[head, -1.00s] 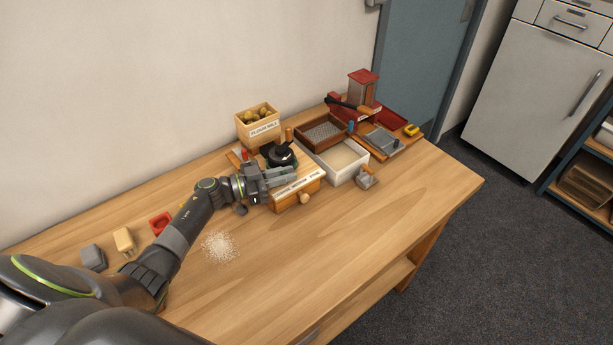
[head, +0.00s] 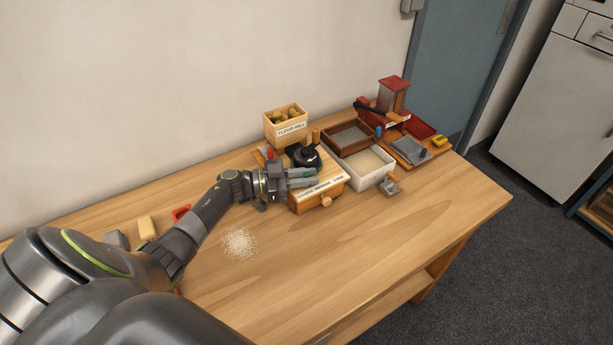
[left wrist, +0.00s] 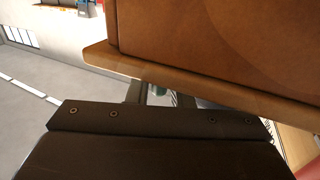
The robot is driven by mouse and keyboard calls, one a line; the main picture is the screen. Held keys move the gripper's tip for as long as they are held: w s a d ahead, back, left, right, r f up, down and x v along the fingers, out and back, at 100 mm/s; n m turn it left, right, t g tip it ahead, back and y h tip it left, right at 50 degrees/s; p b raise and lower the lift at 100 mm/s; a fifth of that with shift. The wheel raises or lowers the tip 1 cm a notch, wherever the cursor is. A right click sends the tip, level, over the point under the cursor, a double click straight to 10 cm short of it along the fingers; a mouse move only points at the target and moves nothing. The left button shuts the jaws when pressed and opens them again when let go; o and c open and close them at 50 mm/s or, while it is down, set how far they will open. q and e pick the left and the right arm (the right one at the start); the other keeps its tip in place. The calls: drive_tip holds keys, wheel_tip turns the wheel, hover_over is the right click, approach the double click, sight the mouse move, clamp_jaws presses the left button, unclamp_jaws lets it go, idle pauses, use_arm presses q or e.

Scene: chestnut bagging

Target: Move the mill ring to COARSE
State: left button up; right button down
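The flour mill is a wooden box with a front knob (head: 326,201) and a lettered strip (head: 320,187) along its front top edge; the words are too small to read surely. A round black part (head: 306,157), apparently the mill ring, sits on top, with a wooden handle (head: 316,137) behind it. My left gripper (head: 312,177) is at the mill's front left, its fingers pointing right, just in front of the black part. The fingers look apart with nothing between them; contact is unclear. The left wrist view shows a brown wooden body (left wrist: 210,40) close up. My right gripper is not in view.
A white tray (head: 374,180), a brown sieve box (head: 334,145) and a red-topped device (head: 393,84) are to the right. Pale grains (head: 239,243) lie on the table. The front right table is clear.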

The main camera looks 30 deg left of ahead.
use_arm(q)
drive_tip(key=b+v, duration=0.2)
drive_tip(key=v, duration=0.5)
drive_tip(key=shift+a, duration=0.25)
drive_tip(key=shift+s, duration=0.15)
drive_tip(key=shift+f, duration=0.1)
